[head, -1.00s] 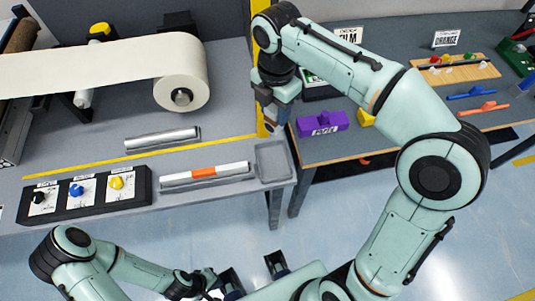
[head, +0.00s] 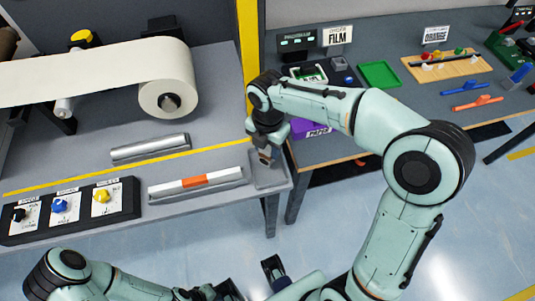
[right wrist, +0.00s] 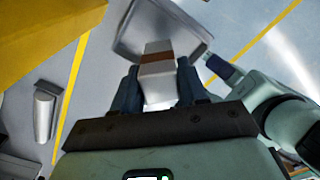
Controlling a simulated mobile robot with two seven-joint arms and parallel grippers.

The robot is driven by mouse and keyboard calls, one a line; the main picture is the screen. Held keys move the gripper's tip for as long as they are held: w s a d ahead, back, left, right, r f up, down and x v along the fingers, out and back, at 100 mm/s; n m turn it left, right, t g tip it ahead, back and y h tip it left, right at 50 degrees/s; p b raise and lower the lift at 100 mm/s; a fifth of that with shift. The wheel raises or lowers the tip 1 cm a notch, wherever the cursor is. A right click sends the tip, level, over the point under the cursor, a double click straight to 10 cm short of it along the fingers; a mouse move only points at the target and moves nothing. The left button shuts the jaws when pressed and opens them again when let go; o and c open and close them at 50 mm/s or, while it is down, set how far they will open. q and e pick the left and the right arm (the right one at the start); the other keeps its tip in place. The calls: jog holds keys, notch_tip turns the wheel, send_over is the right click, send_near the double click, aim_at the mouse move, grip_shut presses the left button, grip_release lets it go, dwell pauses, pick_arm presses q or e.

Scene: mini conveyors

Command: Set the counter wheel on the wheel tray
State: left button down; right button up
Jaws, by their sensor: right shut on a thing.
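My right gripper (head: 266,157) is over the grey wheel tray (head: 277,182) at the right end of the left table. In the right wrist view its two dark blue fingers (right wrist: 158,88) are shut on a silver block-like piece with a brown band, apparently the counter wheel (right wrist: 157,68). The piece overlaps the tray (right wrist: 193,27) in that view. I cannot tell whether it touches the tray floor. My left gripper (head: 253,280) is low at the bottom of the head view, with its fingers spread and nothing between them.
A holder with a white and orange bar (head: 197,182) lies left of the tray. A knob panel (head: 70,208), silver roller (head: 150,147) and paper roll (head: 168,95) are further left. A yellow post (head: 249,50) stands behind.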

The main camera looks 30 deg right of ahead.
aim_at(268, 155)
jog(key=shift+f, duration=2)
jog(key=shift+b, duration=0.3)
jog(key=shift+f, duration=0.15)
jog(key=o, duration=1.1)
notch_tip(268, 155, up, 12)
jog(key=shift+r+p, duration=0.15)
jog(key=shift+p, duration=0.95)
